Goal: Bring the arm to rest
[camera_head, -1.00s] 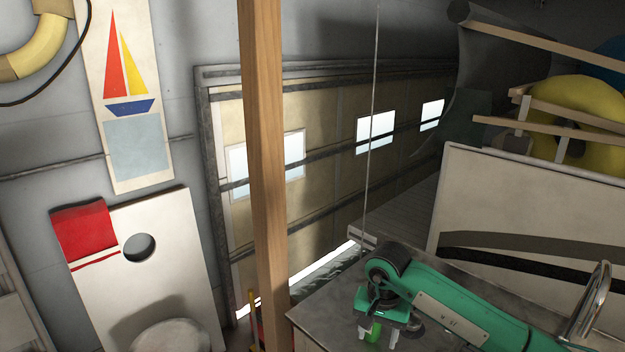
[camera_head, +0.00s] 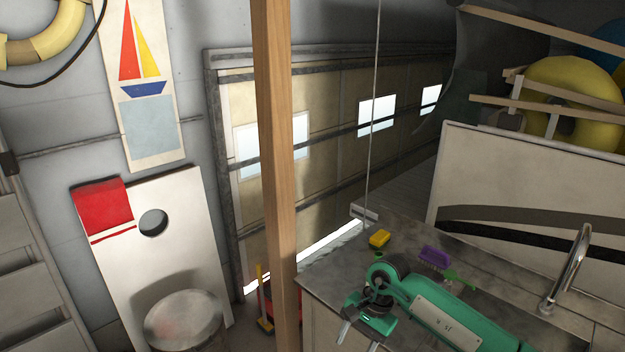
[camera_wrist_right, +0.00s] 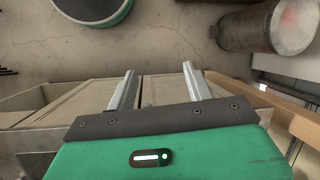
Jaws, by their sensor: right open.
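My right arm, green, comes in from the lower right of the head view. Its gripper (camera_head: 358,332) is over the front left edge of the grey counter (camera_head: 332,272), pointing down and to the left. In the right wrist view the two fingers (camera_wrist_right: 155,88) are spread apart with nothing between them. Below them are a cabinet edge and the floor. My left gripper is in neither view.
On the counter are a yellow sponge (camera_head: 379,238), a purple brush (camera_head: 434,256), a partly hidden green item (camera_head: 460,279) and a chrome tap (camera_head: 572,262). A wooden post (camera_head: 275,170) stands left of the counter. A barrel (camera_head: 185,318) stands at lower left.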

